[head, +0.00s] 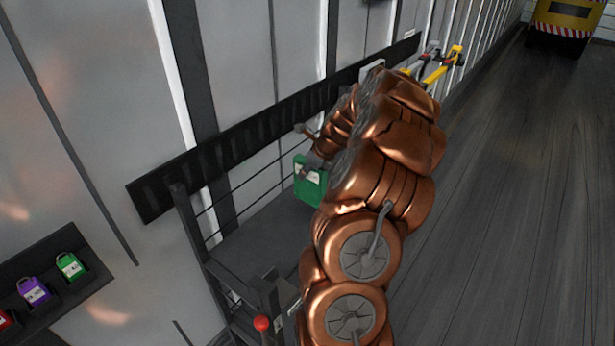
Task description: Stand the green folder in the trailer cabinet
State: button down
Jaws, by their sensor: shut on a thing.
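The green folder (312,186) shows in the head view left of my copper arm, near the middle of the picture. It has a small pale patch at its upper left. My gripper (311,165) is at the folder's upper edge and is shut on it. The fingers are small and partly hidden by the folder and the arm. The folder hangs above the dark floor, beside a rail frame. I cannot make out the trailer cabinet in this view.
A dark rack (48,278) with padlock-shaped pieces hangs at the lower left. A rail frame with a red knob (262,323) stands at the bottom. A black slatted strip (215,150) runs along the wall. A yellow vehicle (567,18) is far right; the floor before it is clear.

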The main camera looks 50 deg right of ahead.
aim_at(307, 178)
jog(key=shift+w+d+f+p, duration=0.1)
jog(key=shift+d+f+p, duration=0.1)
jog(key=shift+f, duration=0.4)
jog(key=shift+w+d+f+p, duration=0.1)
jog(key=shift+f+p, duration=0.1)
jog(key=shift+f, duration=0.35)
jog(key=shift+w+d+f+p, duration=0.1)
jog(key=shift+f+p, duration=0.1)
jog(key=shift+f, duration=0.4)
jog(key=shift+f, duration=0.15)
jog(key=c, duration=0.8)
grip_release()
jog(key=shift+c, duration=0.2)
